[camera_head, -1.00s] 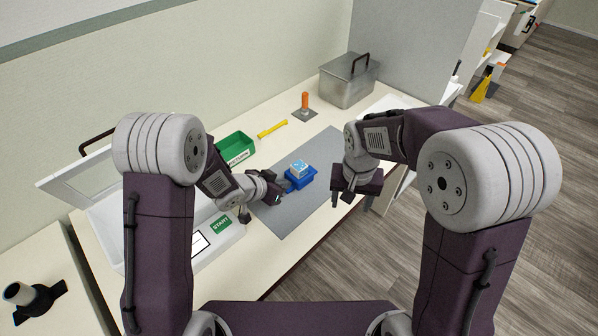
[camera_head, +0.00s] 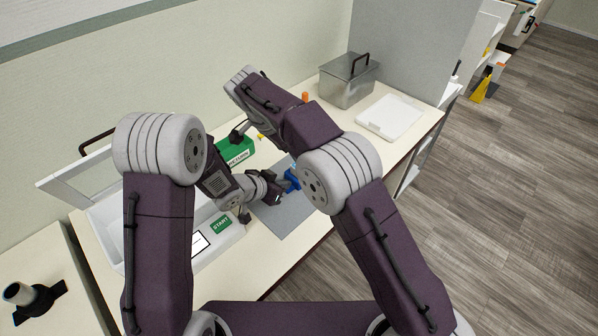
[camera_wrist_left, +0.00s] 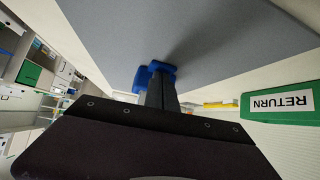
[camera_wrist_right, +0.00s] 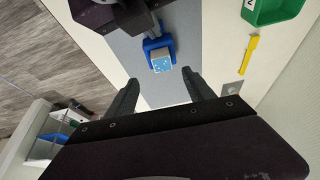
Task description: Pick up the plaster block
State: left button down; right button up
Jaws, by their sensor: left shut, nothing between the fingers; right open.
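The plaster block (camera_wrist_right: 162,61), a small cube with a pale blue and white patterned face, sits in a blue holder (camera_wrist_right: 153,43). In the head view the holder (camera_head: 292,180) shows beside my right arm, which mostly hides the block. My left gripper (camera_head: 282,187) is shut at the holder's edge; in the left wrist view its closed fingers (camera_wrist_left: 160,90) meet the blue part (camera_wrist_left: 156,67), and I cannot tell if they touch it. My right gripper (camera_wrist_right: 160,79) is open and empty, its fingers spread either side of the block's line, apart from it.
A grey mat (camera_head: 292,222) lies under the holder. A green RETURN bin (camera_head: 236,150) and a yellow bar (camera_wrist_right: 246,55) lie near the wall. A metal box (camera_head: 348,80) and a white tray (camera_head: 392,118) stand at the back right. A START box (camera_head: 221,223) is at the left.

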jog(key=x, duration=0.9)
jog(key=shift+w+a+f, duration=0.1)
jog(key=shift+w+f, duration=0.05)
jog(key=shift+f, duration=0.05)
grip_shut()
